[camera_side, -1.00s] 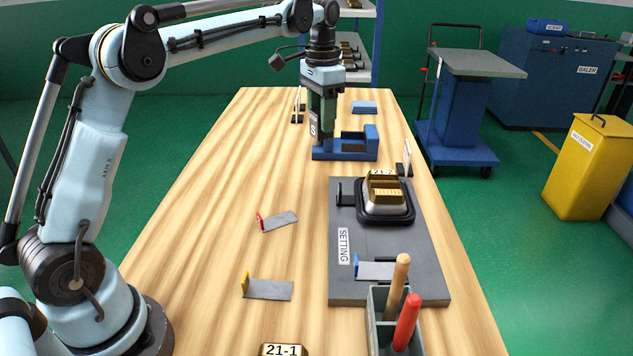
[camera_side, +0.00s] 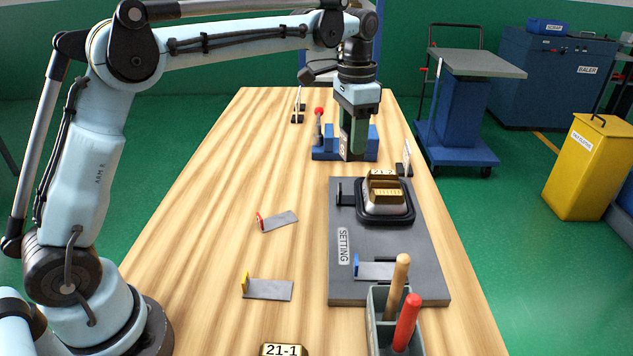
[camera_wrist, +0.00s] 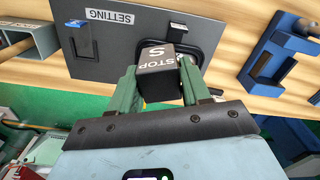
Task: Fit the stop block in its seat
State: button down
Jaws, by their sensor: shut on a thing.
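My gripper (camera_side: 353,142) hangs with its green fingers pointing down, in front of and partly over the blue fixture (camera_side: 325,153) at the far end of the table. In the wrist view my gripper (camera_wrist: 163,80) is shut on the stop block (camera_wrist: 157,58), a dark block marked "STOP" and "S". The block is hard to make out in the side view. The dark setting plate (camera_side: 385,245) carries a black frame (camera_side: 370,216) around a silver-sided piece with a gold top (camera_side: 383,188). I cannot tell where the seat is.
A red-knobbed lever (camera_side: 319,118) stands left of my gripper. A red-ended plate (camera_side: 280,220) and a yellow-ended plate (camera_side: 270,290) lie left of the setting plate. A grey holder (camera_side: 380,330) with two upright handles stands in front. The table's left side is mostly clear.

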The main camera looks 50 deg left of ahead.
jog(key=s+d+f+m, duration=0.2)
jog(key=s+d, duration=0.2)
jog(key=d, duration=0.4)
jog(key=s+d+f+m, duration=0.2)
jog(key=s+d, duration=0.1)
jog(key=d, duration=0.6)
jog(key=shift+s+f, duration=0.15)
jog(key=shift+f, duration=3.9)
jog(key=shift+a+f, duration=0.1)
jog(key=shift+f, duration=0.45)
jog(key=c, duration=0.8)
grip_release()
jog(key=shift+o, duration=0.2)
jog(key=shift+r, duration=2.25)
